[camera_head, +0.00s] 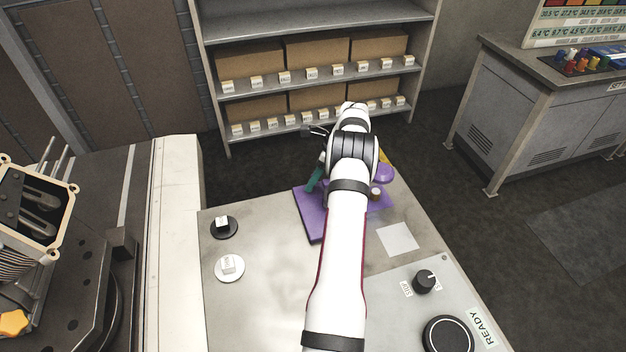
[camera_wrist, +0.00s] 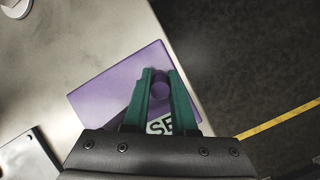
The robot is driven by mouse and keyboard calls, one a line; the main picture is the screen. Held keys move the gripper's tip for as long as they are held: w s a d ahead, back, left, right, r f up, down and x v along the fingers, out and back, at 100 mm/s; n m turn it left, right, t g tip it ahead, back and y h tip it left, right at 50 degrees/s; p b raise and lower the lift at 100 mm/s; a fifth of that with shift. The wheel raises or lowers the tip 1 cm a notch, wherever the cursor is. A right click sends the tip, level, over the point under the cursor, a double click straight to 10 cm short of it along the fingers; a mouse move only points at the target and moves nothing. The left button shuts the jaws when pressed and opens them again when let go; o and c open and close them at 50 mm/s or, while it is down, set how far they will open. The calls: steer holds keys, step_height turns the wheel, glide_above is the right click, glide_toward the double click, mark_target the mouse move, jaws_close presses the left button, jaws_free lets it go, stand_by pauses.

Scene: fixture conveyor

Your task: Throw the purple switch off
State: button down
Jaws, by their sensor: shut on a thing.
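The purple switch has a flat purple plate (camera_head: 311,216) at the far end of the grey table in the head view. The plate also shows in the wrist view (camera_wrist: 105,88), with a round purple switch handle (camera_wrist: 161,90) standing over it. My gripper (camera_wrist: 160,82) has green fingers and is shut on this handle, one finger on each side.
A black dial (camera_head: 425,281) and a big round black control (camera_head: 449,335) sit on the near right panel. Black (camera_head: 223,227) and white (camera_head: 229,268) discs with small blocks lie left. A rounded purple thing (camera_head: 385,174) shows right of my arm. Shelves with boxes (camera_head: 318,52) stand behind.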

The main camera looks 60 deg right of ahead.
steer(key=shift+w+a+r+g+h, duration=0.1)
steer(key=shift+w+a+g+h, duration=0.15)
steer(key=shift+g+h, duration=0.25)
steer(key=shift+w+a+g+h, duration=0.25)
steer(key=shift+g+h, duration=0.15)
steer(key=shift+g, duration=0.1)
steer(key=shift+w+a+g+h, duration=0.15)
steer(key=shift+a+g+h, duration=0.05)
steer(key=shift+g+h, duration=0.85)
steer(key=c, duration=0.7)
jaws_free()
